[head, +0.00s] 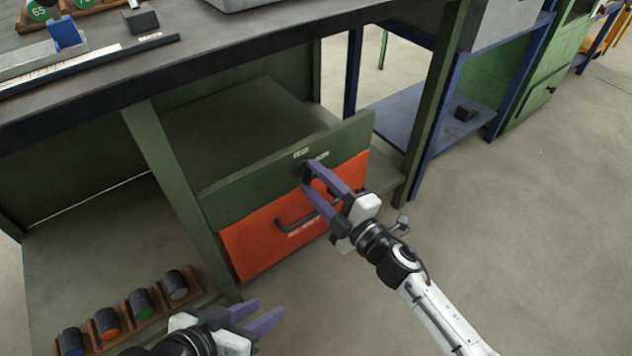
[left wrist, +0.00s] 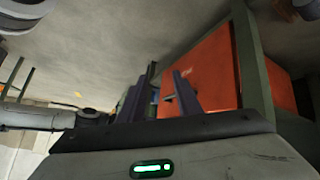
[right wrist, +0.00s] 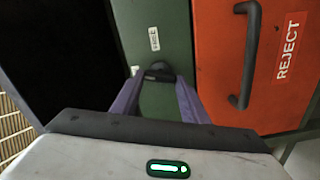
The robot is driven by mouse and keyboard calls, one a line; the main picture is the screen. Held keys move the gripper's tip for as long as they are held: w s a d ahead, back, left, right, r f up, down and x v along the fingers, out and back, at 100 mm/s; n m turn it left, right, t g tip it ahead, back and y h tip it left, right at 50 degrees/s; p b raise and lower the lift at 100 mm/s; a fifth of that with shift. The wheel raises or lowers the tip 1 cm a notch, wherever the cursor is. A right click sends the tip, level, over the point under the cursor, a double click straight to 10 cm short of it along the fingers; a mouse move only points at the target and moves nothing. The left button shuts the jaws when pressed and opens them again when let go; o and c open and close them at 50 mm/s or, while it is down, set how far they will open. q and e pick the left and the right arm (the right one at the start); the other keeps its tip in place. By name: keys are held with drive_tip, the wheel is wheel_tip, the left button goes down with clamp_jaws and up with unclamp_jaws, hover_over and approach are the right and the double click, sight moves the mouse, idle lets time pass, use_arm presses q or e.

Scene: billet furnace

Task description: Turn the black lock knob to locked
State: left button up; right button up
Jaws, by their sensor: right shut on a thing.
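The black lock knob (right wrist: 159,71) sits on the green panel (right wrist: 155,20) above the orange front; in the head view it is mostly hidden by my fingers. My right gripper (head: 309,174) reaches this panel from the right, and its purple fingertips (right wrist: 160,80) are shut on the knob, one on each side. A small white label (right wrist: 154,39) is beside the knob; its text is too small to read surely. My left gripper (head: 262,312) is low at the bottom of the head view, open and empty, away from the knob.
The orange front (head: 258,242) has a black handle (right wrist: 247,55) and the word REJECT. A wooden rack (head: 124,325) with several coloured-topped billets stands at lower left. The bench top (head: 100,85) overhangs the cabinet. The floor at right is clear.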

drive_tip(key=n, duration=0.2)
drive_tip(key=shift+f+n, duration=0.1)
drive_tip(key=shift+n, duration=0.2)
use_arm(q)
drive_tip(key=shift+w+d+r+b, duration=0.1)
drive_tip(key=shift+d+r+b, duration=0.15)
drive_tip(key=shift+b, duration=0.05)
use_arm(e)
drive_tip(key=shift+n, duration=0.4)
use_arm(q)
drive_tip(key=shift+r+h, duration=0.2)
drive_tip(key=shift+h, duration=0.1)
use_arm(e)
drive_tip(key=o, duration=1.1)
drive_tip(key=shift+c, duration=0.2)
use_arm(q)
drive_tip(key=shift+f, duration=0.25)
drive_tip(key=shift+s+a+f+y+p, duration=0.35)
drive_tip(key=shift+a+f+y+p, duration=0.2)
drive_tip(key=shift+f+p, duration=0.35)
use_arm(e)
drive_tip(key=v, duration=1)
drive_tip(key=shift+s+d, duration=0.15)
